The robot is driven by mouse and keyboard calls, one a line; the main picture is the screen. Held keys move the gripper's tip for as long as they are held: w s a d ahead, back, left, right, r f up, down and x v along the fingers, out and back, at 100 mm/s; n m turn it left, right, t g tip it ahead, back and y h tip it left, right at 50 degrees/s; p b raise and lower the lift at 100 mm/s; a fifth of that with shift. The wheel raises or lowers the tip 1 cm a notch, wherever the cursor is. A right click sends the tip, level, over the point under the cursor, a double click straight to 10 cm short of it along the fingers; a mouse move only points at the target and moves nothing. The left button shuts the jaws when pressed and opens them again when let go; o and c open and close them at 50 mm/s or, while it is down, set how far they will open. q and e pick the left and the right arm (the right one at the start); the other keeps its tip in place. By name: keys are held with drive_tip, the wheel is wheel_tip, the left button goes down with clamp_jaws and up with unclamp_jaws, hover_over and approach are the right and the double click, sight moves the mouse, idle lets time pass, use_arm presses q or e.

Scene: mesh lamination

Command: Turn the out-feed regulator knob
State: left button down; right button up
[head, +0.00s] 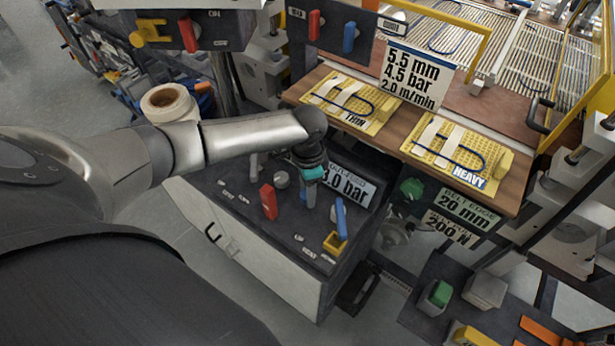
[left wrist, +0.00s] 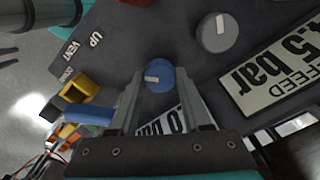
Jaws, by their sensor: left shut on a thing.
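The out-feed regulator knob, round and blue with a pale pointer mark, shows in the left wrist view (left wrist: 160,77) between my finger tips. My left gripper (left wrist: 158,88) is shut on it from above. In the head view my left gripper (head: 309,192) reaches down onto the dark panel (head: 240,199), and its jaws hide most of the knob. A display plate (head: 347,187) beside it reads 3.0 bar, partly hidden by the gripper. My right gripper is in neither view.
A grey knob (left wrist: 217,32) sits near a 4.5 bar plate (left wrist: 280,68). A red lever (head: 268,201), a blue lever (head: 341,218) and a yellow switch (head: 334,243) stand close on the same panel. A wooden shelf (head: 400,120) overhangs behind.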

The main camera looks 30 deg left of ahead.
use_arm(q)
drive_tip(key=m+p, duration=0.1)
drive_tip(key=m, duration=0.1)
drive_tip(key=shift+r+m+p, duration=0.15)
drive_tip(key=shift+m+p, duration=0.15)
drive_tip(key=shift+m, duration=0.1)
drive_tip(key=m+p, duration=0.1)
drive_tip(key=m, duration=0.1)
drive_tip(key=shift+m, duration=0.4)
drive_tip(key=m, duration=0.3)
drive_tip(key=shift+w+p, duration=0.1)
drive_tip(key=shift+p, duration=0.3)
drive_tip(key=shift+m, duration=1.7)
drive_tip(key=shift+c, duration=1.8)
unclamp_jaws()
